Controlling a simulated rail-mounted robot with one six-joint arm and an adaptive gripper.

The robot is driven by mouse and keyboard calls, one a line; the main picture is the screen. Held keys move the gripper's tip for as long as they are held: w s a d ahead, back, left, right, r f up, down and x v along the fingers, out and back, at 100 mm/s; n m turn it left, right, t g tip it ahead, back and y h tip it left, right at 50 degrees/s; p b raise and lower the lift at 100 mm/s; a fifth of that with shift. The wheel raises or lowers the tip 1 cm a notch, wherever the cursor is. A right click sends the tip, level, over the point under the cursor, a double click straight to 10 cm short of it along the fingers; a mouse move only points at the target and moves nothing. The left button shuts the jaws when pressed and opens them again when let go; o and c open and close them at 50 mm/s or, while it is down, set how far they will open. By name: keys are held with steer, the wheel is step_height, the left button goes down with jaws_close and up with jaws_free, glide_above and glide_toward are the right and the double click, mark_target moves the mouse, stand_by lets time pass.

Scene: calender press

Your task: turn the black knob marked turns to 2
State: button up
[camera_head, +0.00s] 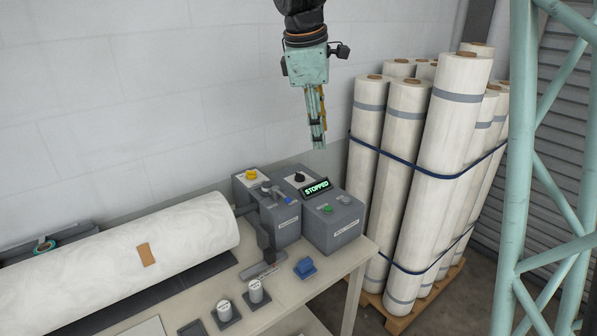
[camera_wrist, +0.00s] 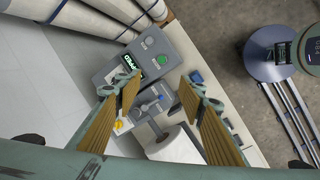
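A small black knob (camera_head: 299,177) stands on top of the right grey control box (camera_head: 338,228), behind a tilted display (camera_head: 315,187) with green letters reading STOPPED. The knob's markings are too small to read. My gripper (camera_head: 318,146) hangs above and slightly right of the box, pointing down, with nothing touching it. In the wrist view, my gripper (camera_wrist: 160,97) is open and empty, its two ribbed tan finger pads well apart. The box (camera_wrist: 155,47) and display (camera_wrist: 132,62) show beyond the fingers there; I cannot make out the knob clearly, and the left finger may hide it.
The left grey box carries a yellow button (camera_head: 251,174) and a lever. A green button (camera_head: 328,208) is on the right box. A big white roll (camera_head: 120,255) lies left, a blue block (camera_head: 305,268) in front. Strapped upright rolls (camera_head: 440,150) stand right. Air around my gripper is clear.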

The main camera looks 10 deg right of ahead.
steer(key=w+a+f+n+h+p, duration=0.1)
steer(key=w+f+n, duration=0.15)
steer(key=w, duration=0.45)
steer(key=w+a+f+n+p, duration=0.15)
steer(key=w+f, duration=0.25)
steer(key=w, duration=0.4)
steer(key=n, duration=0.5)
glide_toward(299, 174)
steer(key=w+a+v, duration=0.1)
steer(key=v, duration=0.4)
steer(key=shift+s+d+h+p, duration=0.1)
steer(key=shift+d+h+p, duration=0.15)
steer(key=shift+p, duration=0.2)
steer(key=shift+f, duration=0.1)
steer(key=shift+s+x, duration=0.15)
steer(key=shift+x, duration=3.3)
steer(key=shift+s+x, duration=0.1)
steer(key=shift+x, duration=3.3)
steer(key=c, duration=0.9)
